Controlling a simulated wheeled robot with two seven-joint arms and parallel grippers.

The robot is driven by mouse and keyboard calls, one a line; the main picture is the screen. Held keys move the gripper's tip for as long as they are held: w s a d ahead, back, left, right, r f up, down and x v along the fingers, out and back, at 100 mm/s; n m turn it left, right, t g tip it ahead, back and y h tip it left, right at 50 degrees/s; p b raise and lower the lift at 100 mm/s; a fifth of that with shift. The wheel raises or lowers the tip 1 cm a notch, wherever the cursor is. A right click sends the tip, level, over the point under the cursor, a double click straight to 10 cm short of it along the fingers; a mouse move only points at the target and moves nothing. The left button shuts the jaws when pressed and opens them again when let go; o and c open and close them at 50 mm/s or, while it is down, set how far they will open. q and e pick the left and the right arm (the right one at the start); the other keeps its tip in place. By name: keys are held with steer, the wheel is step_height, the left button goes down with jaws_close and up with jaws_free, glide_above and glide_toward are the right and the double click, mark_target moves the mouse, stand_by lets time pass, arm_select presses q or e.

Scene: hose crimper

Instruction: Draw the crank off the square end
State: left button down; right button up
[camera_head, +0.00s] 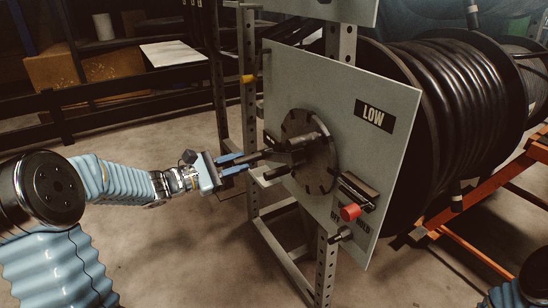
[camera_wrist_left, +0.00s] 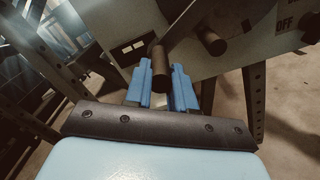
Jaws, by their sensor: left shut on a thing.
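The dark crank (camera_head: 292,154) is in front of the round dark disc (camera_head: 318,178) on the pale upright panel, its grip pointing out toward my arm. My left gripper (camera_head: 246,160) comes in from the left, its blue fingers shut on the crank's grip. In the left wrist view the dark grip (camera_wrist_left: 160,62) stands between the two blue fingertips (camera_wrist_left: 160,82). The square end is hidden, and I cannot tell how far the crank sits on it. My right gripper is out of view; only part of my right arm shows at the lower right.
A large black hose reel (camera_head: 435,110) is behind. The floor left of the panel is clear.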

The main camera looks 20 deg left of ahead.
arm_select(q)
steer(key=shift+s+a+f, duration=0.3)
steer(key=shift+s+a, duration=0.15)
steer(key=shift+s+a, duration=0.15)
steer(key=v, duration=0.3)
steer(key=shift+r, duration=0.15)
stand_by(0.8)
steer(key=c, duration=1.4)
jaws_free()
steer(key=shift+r, duration=0.1)
